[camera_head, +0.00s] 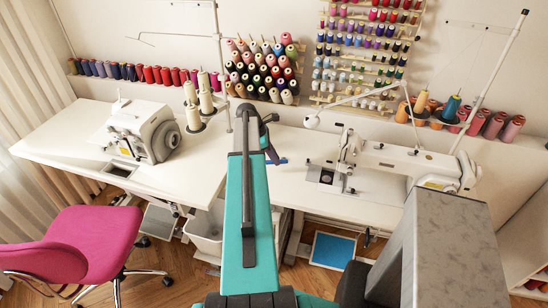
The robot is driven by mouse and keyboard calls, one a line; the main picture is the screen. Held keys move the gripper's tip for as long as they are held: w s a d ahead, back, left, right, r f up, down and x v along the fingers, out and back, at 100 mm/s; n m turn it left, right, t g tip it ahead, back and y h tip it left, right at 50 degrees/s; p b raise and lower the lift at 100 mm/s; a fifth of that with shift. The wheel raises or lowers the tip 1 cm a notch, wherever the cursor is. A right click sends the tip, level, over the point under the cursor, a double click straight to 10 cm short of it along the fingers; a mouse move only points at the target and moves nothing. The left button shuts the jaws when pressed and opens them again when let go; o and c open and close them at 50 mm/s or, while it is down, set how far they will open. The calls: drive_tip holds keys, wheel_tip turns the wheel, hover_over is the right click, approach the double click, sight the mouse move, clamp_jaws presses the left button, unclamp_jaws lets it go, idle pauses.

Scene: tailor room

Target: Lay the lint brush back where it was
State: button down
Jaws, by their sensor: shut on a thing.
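Only a short blue part shows beside the jaws; the rest is hidden by my gripper and arm. The brush looks close to the left edge of the right table (300,180). I cannot tell whether it touches the tabletop.
A white overlock machine (144,132) with thread cones stands on the left table (62,132). A sewing machine (400,165) stands on the right table. Thread racks (262,68) line the wall. A pink chair (90,243) stands front left. The right table's left part is clear.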

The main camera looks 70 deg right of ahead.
drive_tip(key=shift+f, duration=0.2)
drive_tip(key=shift+f+b, duration=2.35)
drive_tip(key=shift+f, duration=1)
drive_tip(key=c, duration=1.7)
unclamp_jaws()
drive_tip(key=shift+o, duration=0.2)
drive_tip(key=shift+b+v, duration=1.5)
drive_tip(key=shift+v, duration=5.4)
